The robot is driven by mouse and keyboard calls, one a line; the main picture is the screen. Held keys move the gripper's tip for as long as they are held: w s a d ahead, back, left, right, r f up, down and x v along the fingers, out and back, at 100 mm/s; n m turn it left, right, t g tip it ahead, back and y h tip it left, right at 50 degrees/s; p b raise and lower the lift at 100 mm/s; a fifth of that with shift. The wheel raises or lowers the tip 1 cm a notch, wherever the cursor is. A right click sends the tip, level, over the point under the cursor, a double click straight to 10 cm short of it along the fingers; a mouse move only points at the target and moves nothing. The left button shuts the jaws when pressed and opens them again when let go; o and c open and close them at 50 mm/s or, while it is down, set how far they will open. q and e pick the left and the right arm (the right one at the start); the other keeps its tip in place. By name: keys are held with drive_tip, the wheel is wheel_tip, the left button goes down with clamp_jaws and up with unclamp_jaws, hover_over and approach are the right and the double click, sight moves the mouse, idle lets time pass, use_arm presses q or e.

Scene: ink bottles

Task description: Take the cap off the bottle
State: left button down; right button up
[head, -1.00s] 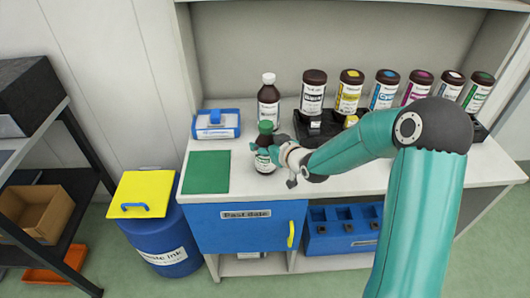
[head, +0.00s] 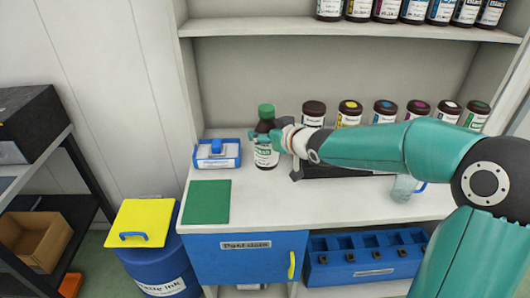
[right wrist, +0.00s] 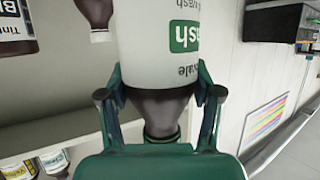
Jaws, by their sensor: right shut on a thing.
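A brown bottle (head: 265,142) with a white and green label is upright in the head view, and its green cap (head: 266,111) sits on top. My right gripper (head: 277,137) reaches it from the right and is shut on it, around the upper body. The bottle appears lifted above the counter. In the right wrist view the bottle (right wrist: 185,60) is upside down, with my fingers on both sides of its dark shoulder. The cap end (right wrist: 162,138) is dim there and partly hidden by my gripper. My left gripper is out of view.
A green mat (head: 208,202) lies clear at the front left of the white counter (head: 285,205). A blue tray (head: 230,162) stands behind it. Several brown ink bottles (head: 385,112) stand at the back, and a clear blue-handled mug (head: 404,188) stands right. A yellow-lidded bin (head: 140,222) is lower left.

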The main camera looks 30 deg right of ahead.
sight(271, 115)
wheel_tip(271, 115, up, 5)
drive_tip(key=shift+r+p, duration=0.15)
drive_tip(key=shift+p, duration=1)
drive_tip(key=o, duration=0.7)
drive_tip(key=c, duration=0.9)
